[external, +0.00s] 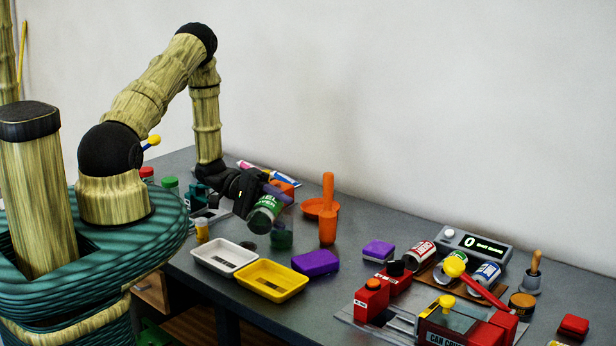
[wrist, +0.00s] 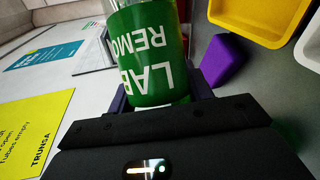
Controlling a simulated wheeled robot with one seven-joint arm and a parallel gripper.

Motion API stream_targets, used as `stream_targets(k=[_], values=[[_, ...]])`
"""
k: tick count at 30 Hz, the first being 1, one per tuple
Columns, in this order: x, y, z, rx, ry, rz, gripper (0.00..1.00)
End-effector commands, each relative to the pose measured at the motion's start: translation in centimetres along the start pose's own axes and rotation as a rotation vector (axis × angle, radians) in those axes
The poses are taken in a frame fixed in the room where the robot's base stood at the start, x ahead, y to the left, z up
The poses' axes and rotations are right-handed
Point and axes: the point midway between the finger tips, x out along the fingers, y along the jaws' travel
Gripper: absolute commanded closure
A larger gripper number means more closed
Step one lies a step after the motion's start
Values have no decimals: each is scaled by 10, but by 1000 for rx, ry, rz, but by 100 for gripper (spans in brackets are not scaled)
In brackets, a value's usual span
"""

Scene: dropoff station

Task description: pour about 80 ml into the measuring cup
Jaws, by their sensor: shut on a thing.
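My gripper (external: 262,195) is shut on a green-labelled bottle (external: 264,218) and holds it tilted above the table. In the wrist view the bottle (wrist: 145,55) sits between the two fingers (wrist: 160,97), its label partly readable as "LAB REMO". A small clear vessel with dark green contents (external: 282,239), apparently the measuring cup, stands on the table just below and right of the bottle. Its markings and fill level are too small to read. I cannot tell whether liquid is flowing from the bottle.
A white tray (external: 203,247), a yellow tray (external: 246,284) and a purple block (external: 316,262) lie in front. An orange upright tool (external: 327,215) stands to the right. A small yellow bottle (external: 201,230) is left.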

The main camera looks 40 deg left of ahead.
Motion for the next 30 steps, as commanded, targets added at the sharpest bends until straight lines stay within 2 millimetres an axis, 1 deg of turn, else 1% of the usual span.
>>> stream_targets(k=[24,26,30], values=[[-1,7,3,-35,-10,15,78],[-1,4,3,-30,-9,12,78],[4,-17,2,43,8,-19,78]])
